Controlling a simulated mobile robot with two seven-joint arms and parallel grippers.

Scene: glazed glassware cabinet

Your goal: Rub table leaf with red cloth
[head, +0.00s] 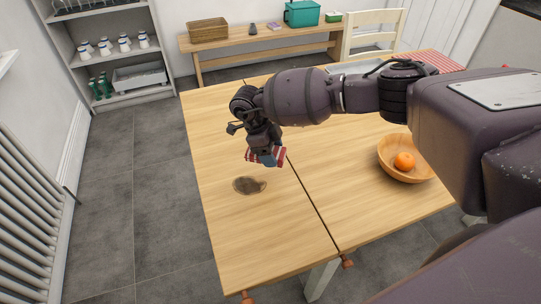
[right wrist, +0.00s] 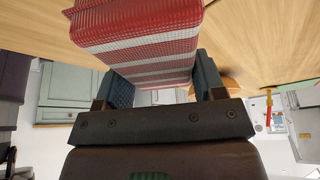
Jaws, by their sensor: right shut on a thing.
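The wooden table leaf (head: 220,120) is the left part of the table, left of a dark seam. A brown stain (head: 249,186) lies on it. My right gripper (head: 264,149) reaches over the leaf and is shut on a red and white striped cloth (head: 268,158). The cloth hangs just behind and to the right of the stain; I cannot tell whether it touches the wood. In the right wrist view the folded cloth (right wrist: 140,38) sits between the two fingers. My left gripper is not in view.
A wooden bowl (head: 389,165) with an orange (head: 404,160) stands on the right part of the table. A red checked cloth (head: 442,61) lies at the far right. A chair (head: 372,28) and a bench (head: 270,42) stand behind. The leaf around the stain is clear.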

